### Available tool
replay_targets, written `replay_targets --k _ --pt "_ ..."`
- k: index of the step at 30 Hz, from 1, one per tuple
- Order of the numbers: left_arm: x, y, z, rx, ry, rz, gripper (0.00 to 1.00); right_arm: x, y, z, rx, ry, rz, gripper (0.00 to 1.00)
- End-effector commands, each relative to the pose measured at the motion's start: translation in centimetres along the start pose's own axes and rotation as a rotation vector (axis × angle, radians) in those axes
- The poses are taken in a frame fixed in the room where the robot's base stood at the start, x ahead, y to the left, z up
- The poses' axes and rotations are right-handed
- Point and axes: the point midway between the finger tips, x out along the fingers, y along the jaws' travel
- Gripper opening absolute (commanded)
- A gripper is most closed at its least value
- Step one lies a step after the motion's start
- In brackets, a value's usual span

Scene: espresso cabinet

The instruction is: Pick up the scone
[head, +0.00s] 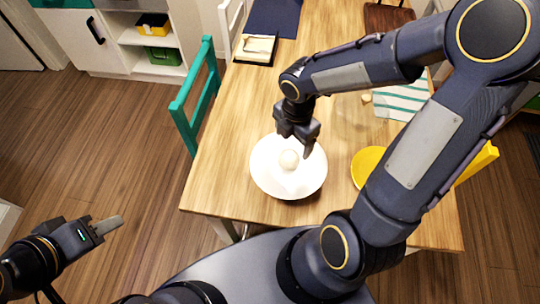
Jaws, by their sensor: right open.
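A small pale round item, which appears to be the scone (289,160), sits in a wide white bowl or plate (265,183) near the table's front edge. My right gripper (296,148) reaches down over the bowl's far side, open, with its fingers close to the scone. I cannot tell whether they touch it. My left gripper (108,226) is low at the left over the floor, well away from the table. Its fingers are seen edge-on, so its opening is unclear.
A yellow plate (366,165) lies right of the bowl, partly behind my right arm. A striped cloth (403,98) and a napkin tray (256,49) are farther back on the wooden table (222,135). A teal chair (183,112) stands at the table's left side.

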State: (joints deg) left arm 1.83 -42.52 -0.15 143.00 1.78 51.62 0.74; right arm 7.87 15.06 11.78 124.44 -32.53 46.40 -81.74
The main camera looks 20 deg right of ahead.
Motion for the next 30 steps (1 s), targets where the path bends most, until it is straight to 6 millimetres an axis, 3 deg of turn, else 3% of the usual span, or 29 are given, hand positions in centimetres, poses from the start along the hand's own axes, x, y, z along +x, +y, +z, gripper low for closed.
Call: replay_targets --k 4,19,28,30 --pt "0.1 0.0 0.1 0.0 0.0 0.0 0.36 1.4 0.3 -0.1 -0.066 0.0 -0.013 0.79" --pt "0.5 -0.2 0.3 0.0 0.0 0.0 0.36 7.8 0.1 0.2 -0.062 0.001 -0.013 0.79" --pt "0.5 -0.2 0.3 0.0 0.0 0.0 0.36 8.3 0.1 0.3 -0.06 0.0 -0.009 0.79" --pt "0.5 -0.2 0.3 0.0 0.0 0.0 0.36 8.3 0.1 0.3 -0.06 0.0 -0.01 0.73"
